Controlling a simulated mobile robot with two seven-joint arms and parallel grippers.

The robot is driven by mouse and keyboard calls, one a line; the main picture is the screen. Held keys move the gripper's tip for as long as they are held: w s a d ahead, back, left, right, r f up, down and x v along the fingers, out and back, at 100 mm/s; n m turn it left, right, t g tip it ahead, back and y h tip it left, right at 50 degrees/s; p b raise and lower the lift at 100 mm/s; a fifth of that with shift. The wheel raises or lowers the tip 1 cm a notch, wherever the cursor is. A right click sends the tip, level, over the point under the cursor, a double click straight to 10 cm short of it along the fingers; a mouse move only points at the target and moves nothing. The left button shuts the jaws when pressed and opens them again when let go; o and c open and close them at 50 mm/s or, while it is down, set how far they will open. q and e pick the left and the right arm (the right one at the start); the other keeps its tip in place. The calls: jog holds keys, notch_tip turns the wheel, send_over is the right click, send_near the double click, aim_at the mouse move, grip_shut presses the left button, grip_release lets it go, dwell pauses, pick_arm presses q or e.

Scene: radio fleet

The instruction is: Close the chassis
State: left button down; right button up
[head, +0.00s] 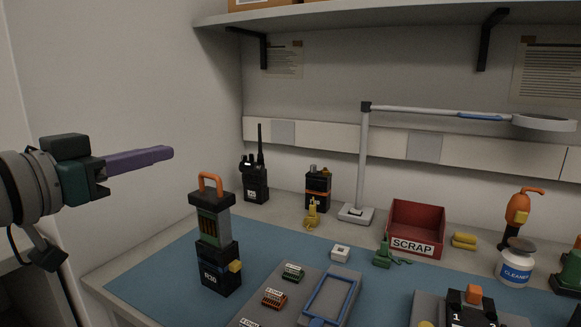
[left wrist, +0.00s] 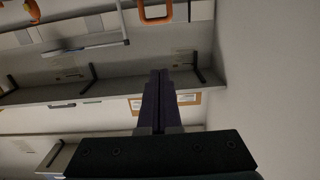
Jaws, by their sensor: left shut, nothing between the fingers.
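A black radio (head: 221,272) stands upright on the blue mat at the left of the bench. Its upper section, with a green inner board (head: 214,227) showing, stands raised above the lower case. An orange loop handle (head: 210,182) is on its top; an orange loop, apparently this handle, also shows at the top edge of the left wrist view (left wrist: 155,18). My left gripper (head: 172,152) is shut and empty, its purple fingers pointing right, in the air up and left of the handle. The shut fingers also show in the left wrist view (left wrist: 159,75). My right gripper is not in view.
On the blue mat (head: 165,262) are a grey tray (head: 312,317) with small connectors and a white block (head: 340,252). Behind stand two radios (head: 254,180), a lamp (head: 362,160) and a red scrap bin (head: 416,222). A shelf (head: 390,14) overhangs. The mat's left side is clear.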

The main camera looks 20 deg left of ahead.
pick_arm(q)
jog(key=w, duration=0.7)
jog(key=b, duration=0.2)
send_over(207, 214)
jog(key=s, duration=0.2)
jog(key=shift+w+f, duration=0.15)
jog(key=shift+f, duration=0.95)
jog(key=shift+w+f, duration=0.1)
jog(key=shift+f, duration=0.95)
notch_tip(207, 214, down, 8)
jog(key=b, duration=0.9)
jog(key=shift+f, duration=0.25)
